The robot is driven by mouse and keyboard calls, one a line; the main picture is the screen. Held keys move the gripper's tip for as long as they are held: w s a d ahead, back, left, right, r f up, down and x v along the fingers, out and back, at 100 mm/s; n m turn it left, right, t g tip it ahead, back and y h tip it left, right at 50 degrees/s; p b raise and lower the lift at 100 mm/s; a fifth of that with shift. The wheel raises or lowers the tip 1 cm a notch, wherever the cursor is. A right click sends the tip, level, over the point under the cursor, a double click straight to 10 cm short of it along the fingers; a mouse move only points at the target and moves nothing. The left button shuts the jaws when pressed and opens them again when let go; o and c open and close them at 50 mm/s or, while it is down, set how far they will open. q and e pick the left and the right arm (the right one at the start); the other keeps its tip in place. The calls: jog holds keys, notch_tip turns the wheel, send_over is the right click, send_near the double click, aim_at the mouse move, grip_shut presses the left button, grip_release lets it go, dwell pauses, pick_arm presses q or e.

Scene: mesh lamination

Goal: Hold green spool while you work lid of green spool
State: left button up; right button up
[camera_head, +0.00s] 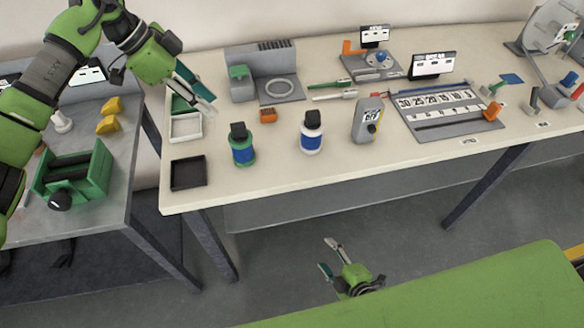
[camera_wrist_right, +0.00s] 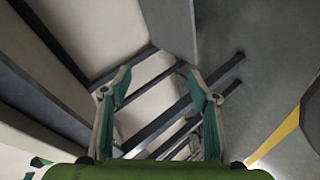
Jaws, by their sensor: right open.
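The green spool (camera_head: 242,151) stands upright on the pale table, left of the middle. It has a blue band, and its black lid (camera_head: 238,131) sits on top. My left gripper (camera_head: 211,106) is above the table's left end, up and left of the green spool and apart from it. Its fingers overlap the trays behind, so I cannot tell how far apart they are. My right gripper (camera_head: 330,257) is open and empty, low in front of the table and far from the spool. Its spread fingers also show in the right wrist view (camera_wrist_right: 160,85).
A white spool (camera_head: 311,139) with a black lid stands right of the green one. A white tray (camera_head: 186,138) and a black tray (camera_head: 204,174) lie to the left. A grey gauge device (camera_head: 364,124) stands further right. The table's front strip is clear.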

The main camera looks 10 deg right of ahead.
jog(key=w+a+r+n+t+y, duration=0.1)
jog(key=w+a+r+n+y, duration=0.2)
jog(key=r+n, duration=0.6)
jog(key=w+a+r+n+t+y, duration=0.25)
jog(key=r+n+y, duration=0.2)
jog(key=r, duration=0.85)
jog(key=w+a+r+n+t+y, duration=0.1)
jog(key=w+a+r+n+y, duration=0.2)
jog(key=r+n, duration=0.65)
jog(key=n+g, duration=0.3)
jog(key=n, duration=0.3)
send_near(250, 149)
jog(key=shift+s+d+r+h, duration=0.2)
jog(key=shift+s+d, duration=0.15)
jog(key=shift+s, duration=0.2)
jog(key=shift+s+d+r+h, duration=0.1)
jog(key=shift+s+d+r, duration=0.05)
jog(key=shift+s+d, duration=0.35)
jog(key=shift+w+a+n, duration=0.2)
jog(key=shift+n, duration=0.1)
jog(key=x, duration=1.3)
jog(key=shift+a, duration=0.15)
